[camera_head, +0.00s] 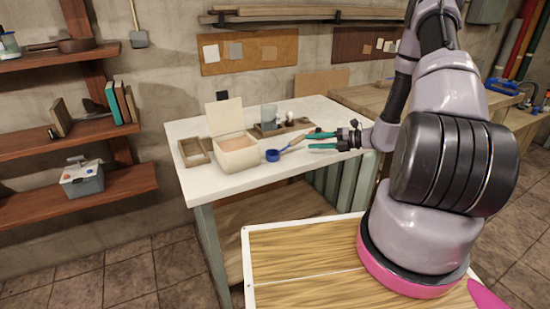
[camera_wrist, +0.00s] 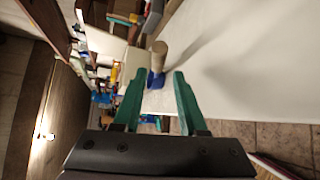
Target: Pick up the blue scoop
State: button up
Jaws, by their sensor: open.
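My gripper (camera_head: 309,141) is open, with green fingers, low over the table at the handle end. In the wrist view my gripper (camera_wrist: 160,73) holds nothing. I cannot tell whether the fingers touch the handle.
The cream box (camera_head: 238,156) with its lid raised stands left of the scoop. A small open wooden box (camera_head: 193,152) is farther left. The table's front is clear.

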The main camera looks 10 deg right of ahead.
aim_at(286, 153)
jog(key=x, duration=0.5)
jog(key=shift+a, duration=0.15)
jog(key=x, duration=0.4)
jog(key=shift+s+a, duration=0.3)
jog(key=shift+a, duration=0.05)
jog(key=shift+w+a+f, duration=0.15)
jog(key=shift+w+a, duration=0.1)
jog(key=shift+a, duration=0.15)
grip_shut()
